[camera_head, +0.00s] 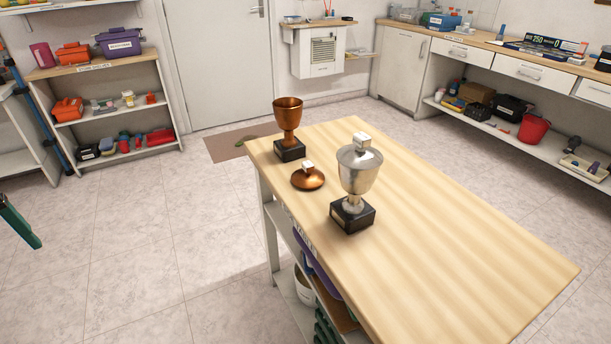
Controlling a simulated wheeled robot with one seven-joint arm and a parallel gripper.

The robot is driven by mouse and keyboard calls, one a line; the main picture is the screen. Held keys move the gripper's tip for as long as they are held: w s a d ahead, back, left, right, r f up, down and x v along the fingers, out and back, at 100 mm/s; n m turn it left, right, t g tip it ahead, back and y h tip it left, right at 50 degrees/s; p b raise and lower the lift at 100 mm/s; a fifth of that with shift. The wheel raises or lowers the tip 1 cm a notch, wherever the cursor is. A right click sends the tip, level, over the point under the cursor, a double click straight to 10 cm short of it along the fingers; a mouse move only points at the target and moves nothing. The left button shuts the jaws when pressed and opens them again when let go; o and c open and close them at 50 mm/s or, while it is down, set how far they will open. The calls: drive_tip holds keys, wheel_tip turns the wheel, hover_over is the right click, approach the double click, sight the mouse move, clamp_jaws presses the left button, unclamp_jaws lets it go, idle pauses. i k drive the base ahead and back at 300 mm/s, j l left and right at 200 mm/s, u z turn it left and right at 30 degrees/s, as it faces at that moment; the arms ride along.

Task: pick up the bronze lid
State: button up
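The bronze lid (308,180) lies on the wooden table near its left edge, with a pale block-shaped knob (308,167) on top. A bronze cup (288,118) on a black base stands open just behind it, to the upper left. A silver cup (358,175) on a black base stands to the right of the lid, with its own lid and a white block-shaped knob on it. The bronze lid is apart from both cups and nothing covers it. My gripper is not in view.
The wooden table (460,255) is bare to the right and front of the cups. Shelves with containers stand at the left (105,110), and a counter (480,55) runs along the right. Tiled floor (150,240) left of the table is clear. A dark green object (17,224) shows at the left edge.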

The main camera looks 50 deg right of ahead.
sight(307, 177)
drive_tip(key=z, duration=0.65)
drive_tip(key=i+j+z, duration=0.1)
drive_tip(key=i+z, duration=0.15)
drive_tip(key=z, duration=0.2)
drive_tip(key=i+j+z, duration=0.15)
drive_tip(key=z, duration=0.25)
drive_tip(key=i+j+z, duration=0.25)
drive_tip(key=z, duration=0.2)
drive_tip(key=i+j, duration=0.15)
drive_tip(key=j, duration=0.15)
drive_tip(key=i+j+z, duration=0.15)
drive_tip(key=i+j, duration=0.2)
drive_tip(key=j, duration=0.25)
drive_tip(key=i+j+z, duration=0.1)
drive_tip(key=j, duration=0.25)
drive_tip(key=i+j+z, duration=0.1)
drive_tip(key=i+j, duration=0.1)
drive_tip(key=j, duration=0.1)
